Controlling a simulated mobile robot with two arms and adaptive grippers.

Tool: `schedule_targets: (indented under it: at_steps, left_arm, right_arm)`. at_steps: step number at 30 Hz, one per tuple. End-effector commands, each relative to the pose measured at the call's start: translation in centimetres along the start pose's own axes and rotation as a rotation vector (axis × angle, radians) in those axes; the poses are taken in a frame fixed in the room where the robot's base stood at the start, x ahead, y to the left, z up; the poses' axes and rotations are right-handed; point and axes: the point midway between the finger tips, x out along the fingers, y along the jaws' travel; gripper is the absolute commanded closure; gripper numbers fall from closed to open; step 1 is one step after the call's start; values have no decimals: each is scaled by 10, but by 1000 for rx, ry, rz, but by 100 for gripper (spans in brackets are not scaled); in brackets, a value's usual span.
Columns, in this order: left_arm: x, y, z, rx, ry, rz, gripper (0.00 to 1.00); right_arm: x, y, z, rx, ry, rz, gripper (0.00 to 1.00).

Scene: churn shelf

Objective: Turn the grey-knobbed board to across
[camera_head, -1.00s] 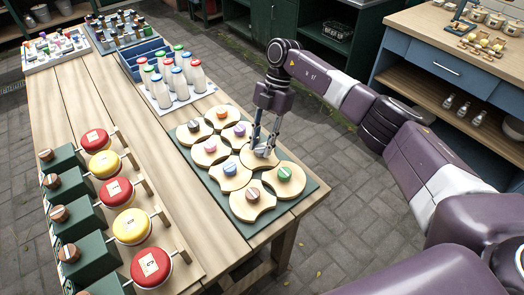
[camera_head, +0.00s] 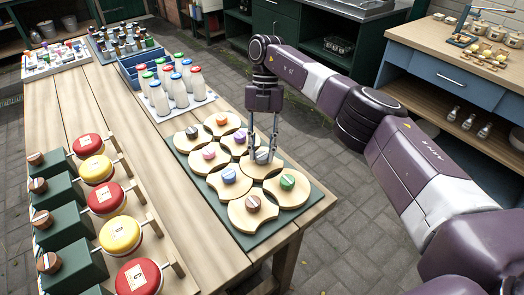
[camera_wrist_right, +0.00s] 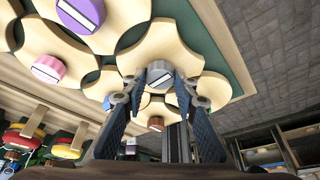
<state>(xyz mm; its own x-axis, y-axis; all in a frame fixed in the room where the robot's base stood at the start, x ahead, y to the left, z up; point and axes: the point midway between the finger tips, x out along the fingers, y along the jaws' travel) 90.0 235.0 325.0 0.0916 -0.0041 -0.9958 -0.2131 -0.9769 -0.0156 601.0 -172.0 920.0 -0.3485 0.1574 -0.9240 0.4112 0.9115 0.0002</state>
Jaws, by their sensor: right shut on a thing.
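The grey-knobbed board (camera_head: 258,171) is a pale wooden piece with scooped sides, in the right column of a dark green base (camera_head: 308,200). Its grey knob (camera_wrist_right: 160,73) shows a white bar in the right wrist view. In the head view the knob is partly hidden by the fingers. My right gripper (camera_head: 262,155) points down from above, its fingers on either side of the knob and shut on it. In the right wrist view the fingertips (camera_wrist_right: 158,88) are at the knob. My left gripper is not in view.
Neighbouring boards carry a green knob (camera_head: 288,182), a blue knob (camera_head: 228,175) and a brown knob (camera_head: 253,203), close around the gripper. Red and yellow round pieces (camera_head: 104,198) line the left. The paved floor right of the table is clear.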

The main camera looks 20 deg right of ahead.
Motion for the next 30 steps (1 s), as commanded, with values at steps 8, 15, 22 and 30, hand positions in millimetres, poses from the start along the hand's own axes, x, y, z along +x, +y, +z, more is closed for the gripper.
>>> schedule_targets:
  at_steps: [8, 15, 22, 30]
  left_arm:
    - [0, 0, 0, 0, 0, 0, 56]
    - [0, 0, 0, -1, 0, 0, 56]
    - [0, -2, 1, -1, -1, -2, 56]
    - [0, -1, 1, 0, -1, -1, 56]
  right_arm:
    - [-1, 0, 0, -4, -1, 0, 98]
    - [0, 0, 0, -3, 0, 0, 56]
    - [0, 0, 0, -2, 0, 0, 56]
    - [-31, 1, -12, -4, -4, 1, 56]
